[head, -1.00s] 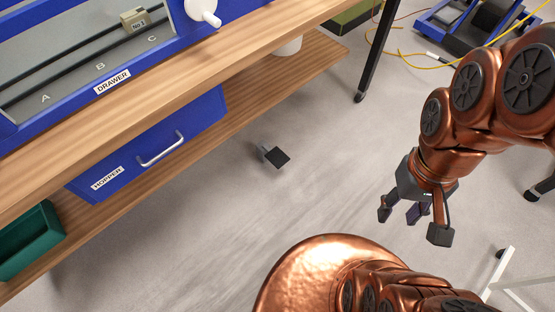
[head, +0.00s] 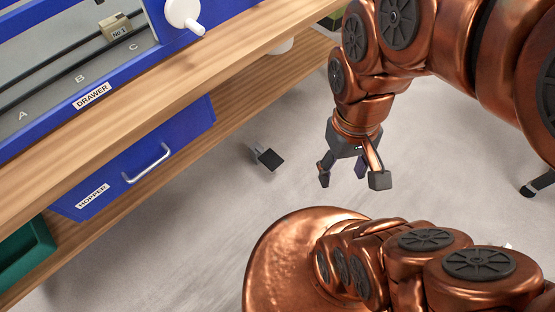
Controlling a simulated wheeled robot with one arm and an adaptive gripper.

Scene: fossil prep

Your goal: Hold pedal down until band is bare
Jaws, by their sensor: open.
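The pedal (head: 269,158) is a small dark pad on a grey mount, low near the floor beside the workbench, in the middle of the head view. My gripper (head: 352,180) is open and empty, with its fingers spread and pointing down. It is to the right of the pedal in the picture and apart from it. I cannot clearly tell a band; a grey panel (head: 60,82) with dark rails and the letters A, B and C shows at upper left, with a beige block (head: 117,27) marked No 1 on a rail.
The wooden workbench (head: 190,75) runs along the left, with a lower shelf. A blue hopper drawer (head: 140,160) with a metal handle sits under it. A white knob (head: 183,12) sticks out above the bench. A green bin (head: 22,255) is at lower left. Grey floor around the pedal is clear.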

